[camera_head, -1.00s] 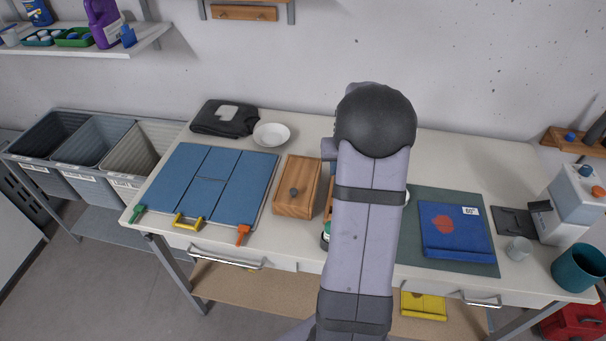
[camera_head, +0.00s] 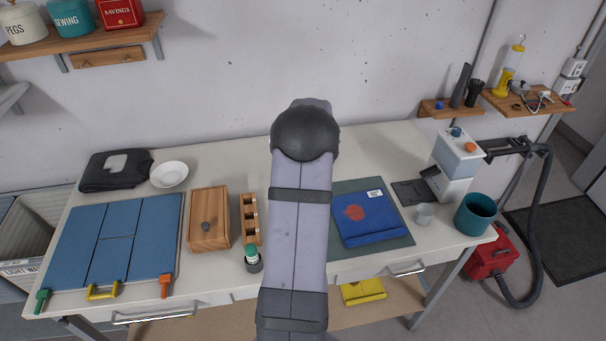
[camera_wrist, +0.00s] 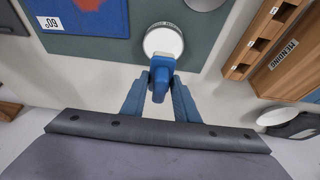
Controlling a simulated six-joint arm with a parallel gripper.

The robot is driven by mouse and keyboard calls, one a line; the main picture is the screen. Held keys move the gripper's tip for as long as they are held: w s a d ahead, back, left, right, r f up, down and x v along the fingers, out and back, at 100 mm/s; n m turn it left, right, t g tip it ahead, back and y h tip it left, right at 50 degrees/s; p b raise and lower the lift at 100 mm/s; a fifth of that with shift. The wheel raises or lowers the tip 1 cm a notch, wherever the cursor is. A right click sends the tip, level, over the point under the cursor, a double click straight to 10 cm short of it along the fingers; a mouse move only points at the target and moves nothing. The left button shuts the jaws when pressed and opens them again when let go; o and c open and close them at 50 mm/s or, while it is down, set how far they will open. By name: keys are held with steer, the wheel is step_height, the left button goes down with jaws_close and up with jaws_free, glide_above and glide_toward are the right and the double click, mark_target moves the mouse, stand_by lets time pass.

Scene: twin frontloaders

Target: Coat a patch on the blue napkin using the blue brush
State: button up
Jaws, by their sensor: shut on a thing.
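The blue napkin (camera_head: 375,214) lies on a green mat (camera_head: 398,243), right of my arm in the head view, with an orange-red patch (camera_head: 354,212) and a 60° tag. Part of the napkin (camera_wrist: 112,22) and its patch (camera_wrist: 88,4) show at the top left of the wrist view. My gripper (camera_wrist: 160,88) is shut on the blue brush (camera_wrist: 159,72). The brush's far end overlaps the near edge of a round white-topped pot (camera_wrist: 162,38) on the mat; whether it touches the contents I cannot tell. My arm hides the gripper, brush and pot in the head view.
A wooden box (camera_head: 209,228), a slotted wooden rack (camera_head: 250,212) and a green-capped bottle (camera_head: 252,257) stand left of my arm. A clear cup (camera_head: 424,214) and a teal bin (camera_head: 475,212) stand right of the napkin. The table behind the mat is clear.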

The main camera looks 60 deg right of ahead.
steer(key=shift+f+b, duration=1.85)
steer(key=shift+f, duration=1.05)
steer(key=shift+a+f+b, duration=0.1)
steer(key=shift+f+b, duration=0.5)
stand_by(0.7)
steer(key=shift+r, duration=0.15)
steer(key=shift+r+p, duration=2.35)
steer(key=shift+r, duration=1.1)
steer(key=shift+w, duration=0.1)
